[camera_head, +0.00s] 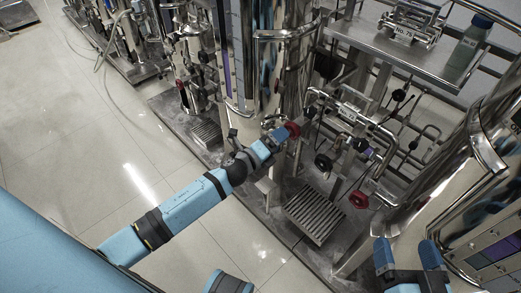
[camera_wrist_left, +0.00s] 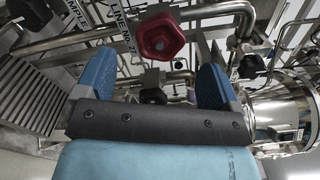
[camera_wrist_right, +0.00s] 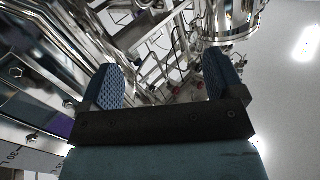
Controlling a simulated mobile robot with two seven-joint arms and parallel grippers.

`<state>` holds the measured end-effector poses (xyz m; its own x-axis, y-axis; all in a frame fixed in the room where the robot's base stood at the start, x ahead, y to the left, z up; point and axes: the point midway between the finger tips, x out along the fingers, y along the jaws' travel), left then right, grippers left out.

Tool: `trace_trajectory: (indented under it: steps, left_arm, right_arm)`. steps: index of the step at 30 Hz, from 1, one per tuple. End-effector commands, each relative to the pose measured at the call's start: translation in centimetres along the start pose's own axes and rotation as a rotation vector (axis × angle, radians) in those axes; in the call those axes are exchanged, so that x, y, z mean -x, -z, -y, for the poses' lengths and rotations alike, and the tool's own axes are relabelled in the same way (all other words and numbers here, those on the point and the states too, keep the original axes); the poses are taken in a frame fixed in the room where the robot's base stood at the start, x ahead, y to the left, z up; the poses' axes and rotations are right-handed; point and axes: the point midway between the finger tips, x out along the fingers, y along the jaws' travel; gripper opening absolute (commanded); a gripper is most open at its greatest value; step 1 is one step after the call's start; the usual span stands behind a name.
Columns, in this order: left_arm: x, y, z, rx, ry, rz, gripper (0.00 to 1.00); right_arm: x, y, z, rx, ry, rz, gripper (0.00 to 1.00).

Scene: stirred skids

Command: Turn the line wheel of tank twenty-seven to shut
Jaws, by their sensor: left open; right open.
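A red hand wheel (camera_head: 293,129) sits at the tip of my left gripper (camera_head: 275,138). In the left wrist view the red wheel (camera_wrist_left: 160,37) is just ahead of the gap between the open blue fingers, with a tag (camera_wrist_left: 122,30) reading "LINE NO. 27" beside it. The fingers appear apart from the wheel, and nothing is held. A black knob (camera_wrist_left: 153,95) shows lower between the fingers. My right gripper (camera_head: 405,255) is open and empty, near a large steel tank at lower right.
A second red wheel (camera_head: 358,200) and a black wheel (camera_head: 323,161) stand on nearby pipes. A ribbed grate (camera_head: 317,215) lies below. A green bottle (camera_head: 467,45) stands on a steel shelf at upper right. Pale floor (camera_head: 90,150) at left is mostly clear.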

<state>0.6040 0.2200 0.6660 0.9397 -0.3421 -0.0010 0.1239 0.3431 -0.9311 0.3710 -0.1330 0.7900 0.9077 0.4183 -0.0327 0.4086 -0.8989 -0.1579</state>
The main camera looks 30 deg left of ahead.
Motion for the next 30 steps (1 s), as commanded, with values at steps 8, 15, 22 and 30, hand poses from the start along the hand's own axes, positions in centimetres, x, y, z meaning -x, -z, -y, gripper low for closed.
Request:
trace_trajectory:
  steps: [8,15,22,30]
  left_arm:
    - [5.7,0.0,0.0,0.001,-0.003,0.001,0.88]
    - [7.6,0.0,0.0,0.0,0.0,0.001,0.88]
    - [7.7,0.0,0.0,0.0,0.0,0.001,0.88]
    - [8.5,0.8,0.8,0.12,-0.002,0.008,0.88]
  right_arm:
    - [0.5,-1.9,-0.8,-0.003,-0.036,0.08,0.88]
    - [0.7,-2.2,-0.9,-0.002,-0.039,0.094,0.88]
    - [0.6,-2.3,-0.9,0.001,-0.038,0.097,0.88]
    - [0.3,-1.9,-1.0,0.009,-0.035,0.086,0.88]
